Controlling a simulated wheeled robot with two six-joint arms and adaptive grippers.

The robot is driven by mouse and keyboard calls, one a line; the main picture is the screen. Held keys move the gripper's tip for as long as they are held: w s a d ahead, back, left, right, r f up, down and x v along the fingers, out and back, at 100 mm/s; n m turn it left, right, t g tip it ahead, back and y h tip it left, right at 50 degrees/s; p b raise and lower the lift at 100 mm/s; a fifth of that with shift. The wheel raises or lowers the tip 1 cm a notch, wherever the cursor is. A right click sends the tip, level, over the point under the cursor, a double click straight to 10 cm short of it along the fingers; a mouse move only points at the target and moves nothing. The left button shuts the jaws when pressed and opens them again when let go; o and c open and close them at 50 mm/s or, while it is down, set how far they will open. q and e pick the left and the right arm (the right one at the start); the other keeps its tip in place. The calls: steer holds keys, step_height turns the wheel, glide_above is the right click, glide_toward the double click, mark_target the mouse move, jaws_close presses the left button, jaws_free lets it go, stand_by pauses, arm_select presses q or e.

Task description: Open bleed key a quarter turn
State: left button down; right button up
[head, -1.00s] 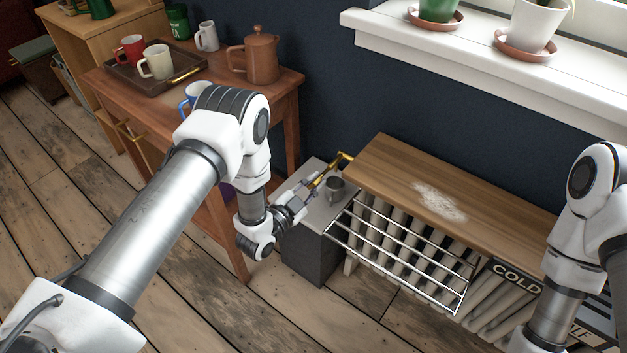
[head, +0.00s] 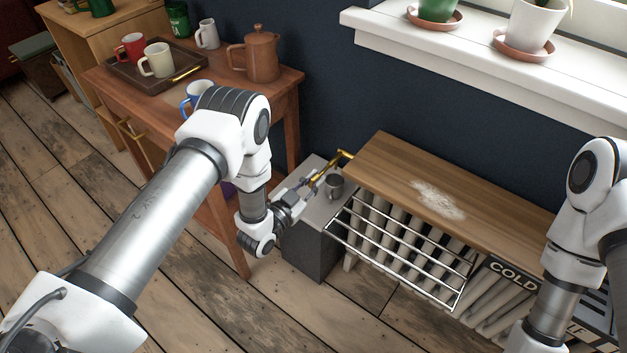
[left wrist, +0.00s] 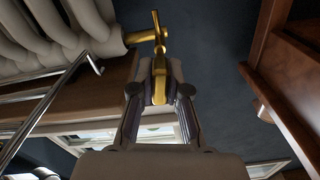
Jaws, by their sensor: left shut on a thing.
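The brass bleed key (left wrist: 160,82) stands in my left wrist view with its grip between my left gripper's fingertips (left wrist: 159,92). Its far end meets the brass bleed valve (left wrist: 146,36) at the end of the pale radiator (left wrist: 60,28). In the head view, my left gripper (head: 314,181) is shut on the key beside the radiator's left end, above a grey block. The brass valve (head: 345,155) shows just beyond it. The exact angle of the key is hard to tell in the head view. My right gripper is outside both views.
A metal cup (head: 335,186) stands on the grey block (head: 312,242) close to my left gripper. A wire rack (head: 400,255) hangs in front of the radiator, under a wooden shelf (head: 450,185). A wooden table (head: 225,95) with mugs stands at left.

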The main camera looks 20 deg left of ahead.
arm_select(q)
steer(key=c, duration=1.1)
jaws_free()
steer(key=shift+c, duration=0.2)
steer(key=v, duration=1.2)
